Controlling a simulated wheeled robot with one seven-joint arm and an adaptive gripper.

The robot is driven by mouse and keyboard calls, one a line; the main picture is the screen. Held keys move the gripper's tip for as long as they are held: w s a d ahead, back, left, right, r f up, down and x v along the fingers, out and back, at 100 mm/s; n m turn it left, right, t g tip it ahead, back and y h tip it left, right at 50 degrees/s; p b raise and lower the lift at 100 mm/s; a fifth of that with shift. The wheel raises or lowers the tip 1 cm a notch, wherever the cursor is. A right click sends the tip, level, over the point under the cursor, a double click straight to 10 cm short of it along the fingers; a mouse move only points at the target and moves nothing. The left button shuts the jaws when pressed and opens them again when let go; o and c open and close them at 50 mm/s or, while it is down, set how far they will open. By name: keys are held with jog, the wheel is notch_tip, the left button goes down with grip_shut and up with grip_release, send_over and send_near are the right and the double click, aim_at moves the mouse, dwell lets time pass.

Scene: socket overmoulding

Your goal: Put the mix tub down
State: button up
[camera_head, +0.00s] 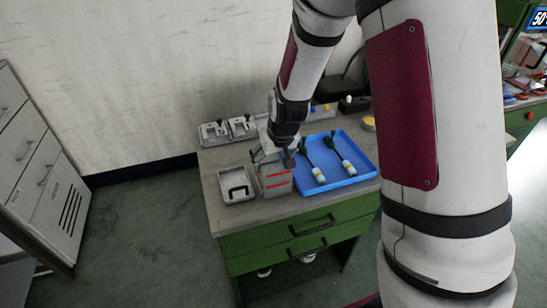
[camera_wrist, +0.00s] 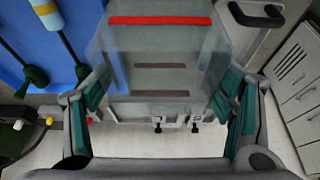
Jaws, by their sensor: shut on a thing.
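The mix tub (camera_head: 276,180) is a grey, box-like tub with red lines on its side. In the head view it is at the front of the bench, between a small grey tray and the blue tray. My gripper (camera_head: 272,154) is above it, shut on its upper part. In the wrist view the tub (camera_wrist: 160,62) looks translucent, with a red stripe, and sits between the green-padded fingers of my gripper (camera_wrist: 160,100). I cannot tell whether its base touches the bench top. The inside of the tub is hidden.
The bench (camera_head: 270,211) has a grey top and green drawers. A blue tray (camera_head: 362,162) with two dark-and-pale tools is close on the right. Small grey fixtures (camera_head: 228,130) stand at the back.

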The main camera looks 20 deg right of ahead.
jog(key=shift+f, duration=0.15)
jog(key=o, duration=1.5)
